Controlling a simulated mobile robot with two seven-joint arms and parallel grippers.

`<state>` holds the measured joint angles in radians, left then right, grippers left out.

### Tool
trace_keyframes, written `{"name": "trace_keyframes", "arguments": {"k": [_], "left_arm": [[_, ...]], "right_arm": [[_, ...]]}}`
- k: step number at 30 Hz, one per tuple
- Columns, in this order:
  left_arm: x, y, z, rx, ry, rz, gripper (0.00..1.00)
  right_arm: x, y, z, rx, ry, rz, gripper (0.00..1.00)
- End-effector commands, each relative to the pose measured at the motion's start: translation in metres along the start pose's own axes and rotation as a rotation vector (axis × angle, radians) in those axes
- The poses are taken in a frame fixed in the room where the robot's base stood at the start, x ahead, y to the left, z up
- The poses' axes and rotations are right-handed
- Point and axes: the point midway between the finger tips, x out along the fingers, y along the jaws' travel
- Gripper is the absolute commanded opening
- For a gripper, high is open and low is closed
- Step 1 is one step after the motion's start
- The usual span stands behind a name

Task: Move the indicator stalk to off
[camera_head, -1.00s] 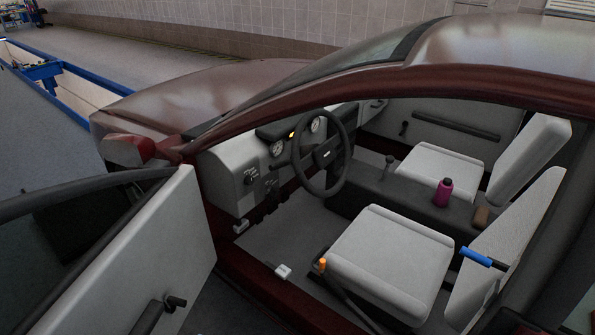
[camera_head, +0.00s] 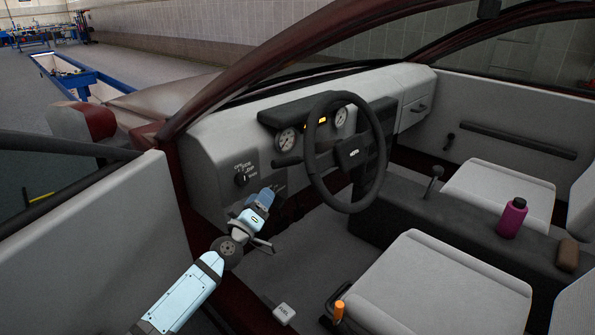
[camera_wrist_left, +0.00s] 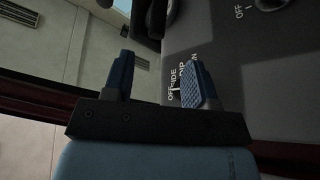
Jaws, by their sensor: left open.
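The indicator stalk (camera_head: 287,161) is a short dark lever that sticks out to the left from behind the steering wheel (camera_head: 352,155). Its exact setting cannot be told. My left gripper (camera_head: 265,196) is below and left of the stalk, in front of the lower dashboard, and apart from the stalk. In the left wrist view its two blue fingers (camera_wrist_left: 158,80) are spread with nothing between them. Beyond them is a grey panel (camera_wrist_left: 215,60) with white lettering, partly hidden by one finger. Dark parts at the top of that view are too cropped to name surely. My right gripper is not in view.
A dark rotary knob (camera_head: 241,180) sits on the dashboard (camera_head: 215,150) above and left of the gripper. The open door (camera_head: 95,245) stands at the left. The driver's seat (camera_head: 430,290) and an orange-tipped lever (camera_head: 339,311) are at the right.

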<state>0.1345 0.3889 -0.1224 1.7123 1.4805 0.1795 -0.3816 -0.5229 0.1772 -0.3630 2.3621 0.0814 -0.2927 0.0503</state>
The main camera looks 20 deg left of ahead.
Motion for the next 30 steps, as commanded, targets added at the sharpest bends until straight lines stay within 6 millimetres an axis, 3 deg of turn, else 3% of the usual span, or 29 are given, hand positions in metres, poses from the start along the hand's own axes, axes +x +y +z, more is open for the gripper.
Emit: {"name": "trace_keyframes", "arguments": {"k": [5,18,24,30], "left_arm": [[0.024,0.001,-0.001,-0.001,0.002,0.001,0.52],[0.111,0.001,0.001,-0.001,-0.001,0.002,0.52],[0.13,0.0,0.001,0.0,-0.002,0.0,0.52],[0.135,0.001,0.0,0.0,-0.002,0.001,0.52]], "right_arm": [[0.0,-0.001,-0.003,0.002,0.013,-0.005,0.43],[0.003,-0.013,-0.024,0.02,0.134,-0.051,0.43],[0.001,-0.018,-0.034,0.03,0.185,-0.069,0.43],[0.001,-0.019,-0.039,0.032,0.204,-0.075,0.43]]}}
